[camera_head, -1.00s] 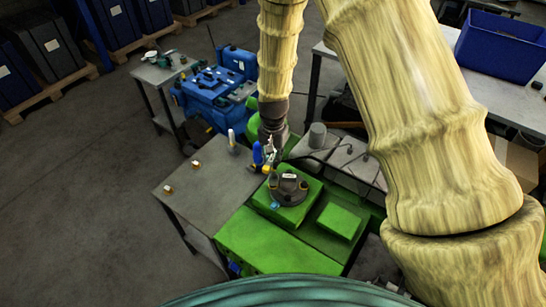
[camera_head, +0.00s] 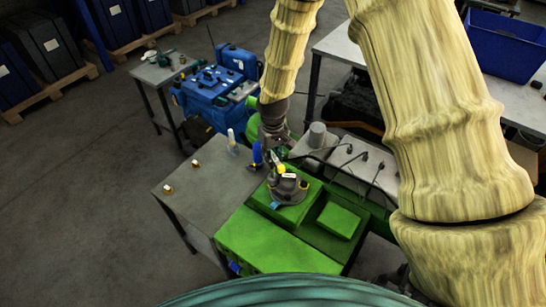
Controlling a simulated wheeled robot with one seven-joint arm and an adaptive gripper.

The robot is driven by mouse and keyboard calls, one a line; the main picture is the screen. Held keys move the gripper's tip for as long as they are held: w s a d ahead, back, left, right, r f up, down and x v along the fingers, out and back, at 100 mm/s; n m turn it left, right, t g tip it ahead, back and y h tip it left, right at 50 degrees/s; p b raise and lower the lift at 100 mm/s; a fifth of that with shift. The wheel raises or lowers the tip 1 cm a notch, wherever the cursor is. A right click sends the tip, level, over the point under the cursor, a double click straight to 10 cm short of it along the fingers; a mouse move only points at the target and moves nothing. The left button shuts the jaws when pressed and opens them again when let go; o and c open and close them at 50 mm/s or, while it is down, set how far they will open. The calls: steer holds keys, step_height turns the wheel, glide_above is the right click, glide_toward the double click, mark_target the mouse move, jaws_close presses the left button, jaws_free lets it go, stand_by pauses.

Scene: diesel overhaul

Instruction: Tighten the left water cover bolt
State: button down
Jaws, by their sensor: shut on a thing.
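My gripper (camera_head: 276,150) is at the end of the pale arm, pointing down just above the green engine (camera_head: 262,240). It is shut on a small tool with a yellow part (camera_head: 281,169), partly hidden by the fingers. The dark round cover (camera_head: 292,190) sits on a raised green block, with a small white label on top. The tool's lower end is at or just above the far side of this cover; I cannot tell whether it touches. The left bolt is too small to make out.
A grey table (camera_head: 195,190) at left holds two small brass-coloured parts and bottles with blue parts. A blue machine (camera_head: 213,95) stands behind. A grey box with black cables (camera_head: 345,155) lies right of the gripper. A blue crate (camera_head: 500,45) sits on the right bench.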

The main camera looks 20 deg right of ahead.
steer(key=shift+w+f, duration=0.1)
stand_by(0.3)
steer(key=shift+f+b, duration=0.45)
steer(key=shift+f, duration=0.25)
steer(key=m, duration=0.8)
steer(key=shift+p, duration=0.3)
steer(key=shift+n, duration=0.4)
steer(key=c, duration=2.2)
jaws_free()
steer(key=shift+r, duration=0.1)
jaws_close()
steer(key=shift+r, duration=1.7)
